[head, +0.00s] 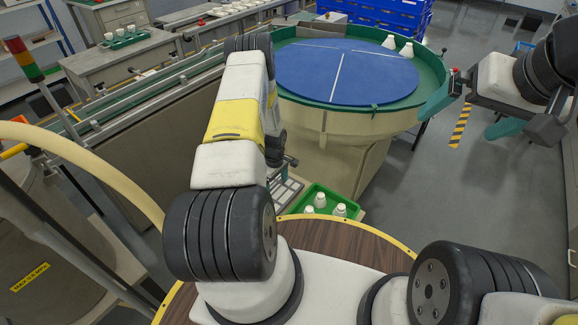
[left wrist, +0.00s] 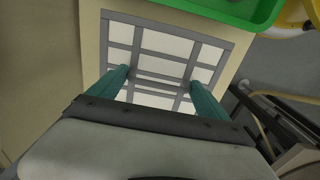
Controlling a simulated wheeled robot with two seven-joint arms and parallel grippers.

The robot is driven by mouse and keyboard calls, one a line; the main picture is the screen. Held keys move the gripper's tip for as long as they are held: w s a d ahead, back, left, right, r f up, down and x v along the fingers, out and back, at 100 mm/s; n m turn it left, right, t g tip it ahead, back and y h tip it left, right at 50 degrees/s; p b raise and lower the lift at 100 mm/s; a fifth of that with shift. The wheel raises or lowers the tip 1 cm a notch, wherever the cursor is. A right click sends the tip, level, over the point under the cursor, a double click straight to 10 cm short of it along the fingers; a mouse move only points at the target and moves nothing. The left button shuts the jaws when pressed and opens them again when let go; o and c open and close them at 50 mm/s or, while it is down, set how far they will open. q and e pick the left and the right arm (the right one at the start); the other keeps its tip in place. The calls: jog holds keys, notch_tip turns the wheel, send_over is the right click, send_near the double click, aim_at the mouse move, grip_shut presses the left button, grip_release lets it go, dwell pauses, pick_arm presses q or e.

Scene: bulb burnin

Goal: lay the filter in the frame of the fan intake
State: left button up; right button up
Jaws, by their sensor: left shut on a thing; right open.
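My left gripper (left wrist: 163,82) has its two teal fingers on a white panel with a grey lattice, which looks like the filter (left wrist: 150,46). The gripper is shut on it at a middle bar. The panel appears square over a beige surface, the fan intake (left wrist: 91,40); I cannot tell whether it rests in a frame or is held just above. In the head view part of the filter (head: 286,192) shows beyond my left arm, which hides most of that gripper. My right gripper (head: 460,122) is open and empty, raised at the right.
A green tray (head: 350,217) with several white bulbs stands close beside the panel. A round table with a blue top (head: 345,76) and green rim is behind it. A conveyor (head: 150,95) runs along the left. Open floor (head: 500,190) lies at the right.

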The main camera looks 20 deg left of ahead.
aim_at(276, 191)
pick_arm(q)
jog(key=shift+f, duration=1.5)
jog(key=o, duration=1.1)
jog(key=shift+f, duration=0.15)
jog(key=shift+o, duration=0.8)
